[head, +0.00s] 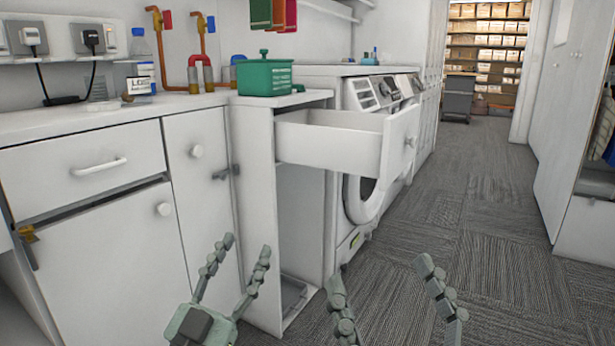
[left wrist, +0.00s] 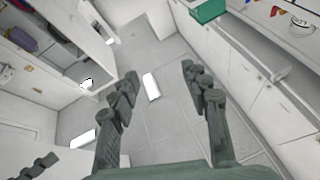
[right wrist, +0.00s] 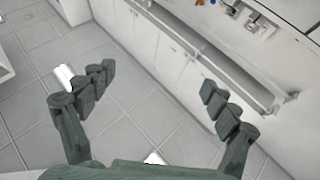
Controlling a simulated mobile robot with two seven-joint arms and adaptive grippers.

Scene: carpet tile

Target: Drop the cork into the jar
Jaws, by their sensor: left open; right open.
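A small brown thing (head: 127,97), perhaps the cork, is at the front of the left counter, by a white label reading roughly "LOIS" (head: 139,86). It is too small to be sure. I cannot make out a jar for certain; a clear bottle with a blue cap (head: 138,44) stands behind the label. My left gripper (head: 247,245) is open and empty, low in front of the cabinets, well below the counter. My right gripper (head: 380,270) is open and empty over the carpet to its right. Both wrist views show spread, empty fingers.
A green lidded basket (head: 265,78) stands on the narrow cabinet. Below it a white drawer (head: 330,145) is pulled out, jutting toward the aisle. A washing machine (head: 365,180) stands behind it. Sockets with plugs (head: 90,38) are above the counter. The carpet aisle (head: 480,230) is clear.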

